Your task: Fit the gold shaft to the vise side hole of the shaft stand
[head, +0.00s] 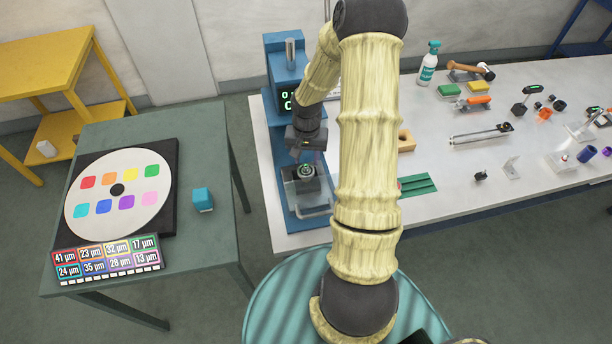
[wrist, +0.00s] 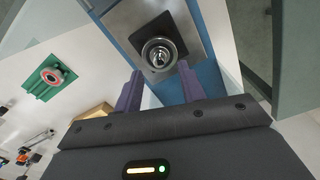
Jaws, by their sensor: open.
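My gripper (head: 302,152) is over the blue machine (head: 283,112) at the left end of the white bench. In the wrist view its two purple fingers (wrist: 160,90) are apart with nothing between them. Just beyond the fingertips is a round metal fitting (wrist: 159,53) with a shiny centre, on a dark square plate. In the head view this fitting (head: 305,173) shows just below the gripper. A tan block (head: 406,141) with an opening stands to the right, partly behind my arm. I cannot pick out the gold shaft or be sure which piece is the shaft stand.
A long metal fixture (head: 481,136) and several small tools are farther right. A grey-green table (head: 205,245) at left holds a colour-dotted disc (head: 88,222) and a blue cube (head: 202,200).

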